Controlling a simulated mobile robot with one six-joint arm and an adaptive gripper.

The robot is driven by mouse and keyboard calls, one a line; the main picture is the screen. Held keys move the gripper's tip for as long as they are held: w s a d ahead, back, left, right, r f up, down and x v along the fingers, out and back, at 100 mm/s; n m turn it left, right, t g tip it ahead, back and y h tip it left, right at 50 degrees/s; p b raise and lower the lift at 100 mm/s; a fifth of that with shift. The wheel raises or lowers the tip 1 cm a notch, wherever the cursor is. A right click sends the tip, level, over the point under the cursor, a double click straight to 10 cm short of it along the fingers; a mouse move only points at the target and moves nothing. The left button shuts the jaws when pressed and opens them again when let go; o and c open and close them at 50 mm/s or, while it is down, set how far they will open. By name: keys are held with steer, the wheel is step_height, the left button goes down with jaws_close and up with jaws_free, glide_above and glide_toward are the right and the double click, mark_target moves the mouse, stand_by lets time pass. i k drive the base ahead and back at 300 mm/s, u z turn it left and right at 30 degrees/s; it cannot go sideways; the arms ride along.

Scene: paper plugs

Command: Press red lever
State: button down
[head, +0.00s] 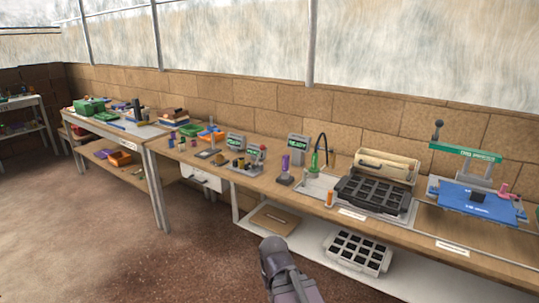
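No clearly red lever can be made out. A small red knob (263,147) stands on a grey device in the middle of the long bench, too small to tell if it is a lever. At the right, a press with a green top bar (466,152) stands over a blue plate (477,204). A dark lever with a ball end (437,131) rises at its left side. A pinkish-red piece (504,189) is at the plate's right. A part of my arm shows at the bottom middle, well apart from the bench; my gripper's fingers are not visible.
The bench (425,223) runs along a block wall. It carries a black tray with square pockets (374,194), a wooden box (389,166) and a purple cylinder (285,163). A second pocketed tray (357,254) lies on the lower shelf. The floor at left is clear.

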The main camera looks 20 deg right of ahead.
mark_target(262, 147)
steer(key=z, duration=1)
steer(key=i, duration=0.55)
steer(key=u, duration=0.1)
